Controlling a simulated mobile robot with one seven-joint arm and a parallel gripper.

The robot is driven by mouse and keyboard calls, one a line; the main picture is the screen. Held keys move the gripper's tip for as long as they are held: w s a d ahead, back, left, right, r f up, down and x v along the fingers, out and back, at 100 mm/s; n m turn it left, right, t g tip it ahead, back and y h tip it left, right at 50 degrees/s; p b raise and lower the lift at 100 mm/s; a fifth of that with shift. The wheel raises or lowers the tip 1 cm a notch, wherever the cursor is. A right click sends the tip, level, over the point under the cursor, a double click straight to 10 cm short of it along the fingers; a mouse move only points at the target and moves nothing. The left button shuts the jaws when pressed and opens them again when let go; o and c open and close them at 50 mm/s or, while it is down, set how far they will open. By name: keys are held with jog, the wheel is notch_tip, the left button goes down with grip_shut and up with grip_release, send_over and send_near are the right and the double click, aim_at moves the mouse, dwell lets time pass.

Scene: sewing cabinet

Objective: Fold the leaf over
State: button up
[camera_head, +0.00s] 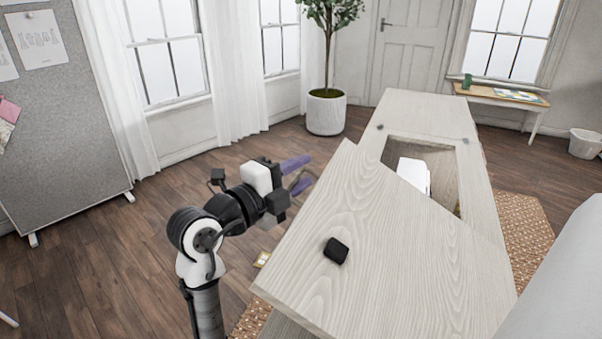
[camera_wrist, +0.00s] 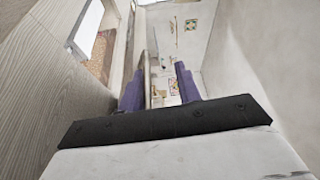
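The pale wooden leaf (camera_head: 390,250) appears tilted at the near end of the sewing cabinet (camera_head: 430,108). Its far edge cuts across the view of the cabinet's opening (camera_head: 450,180). A small black block (camera_head: 336,250) is on the leaf's face. A white thing (camera_head: 413,174), perhaps the sewing machine, shows partly inside the opening. My gripper (camera_head: 304,172) is left of the leaf's upper left corner, with its purple fingers apart and nothing visible between them. In the wrist view my gripper (camera_wrist: 160,88) is also open, with a wood-grained surface (camera_wrist: 35,90) close on the left. The hinge is hidden.
A potted tree (camera_head: 326,112) stands beyond my gripper, by the wall. A grey board (camera_head: 60,120) is at left. A small yellow item (camera_head: 262,260) lies low beside the leaf. A woven rug (camera_head: 528,235) extends right of the cabinet. The wooden floor (camera_head: 110,260) on the left is clear.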

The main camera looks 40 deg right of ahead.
jog(key=s+a+b, duration=0.1)
jog(key=a+b, duration=0.2)
jog(key=a, duration=1)
jog(key=shift+s, duration=0.35)
jog(key=shift+w, duration=0.1)
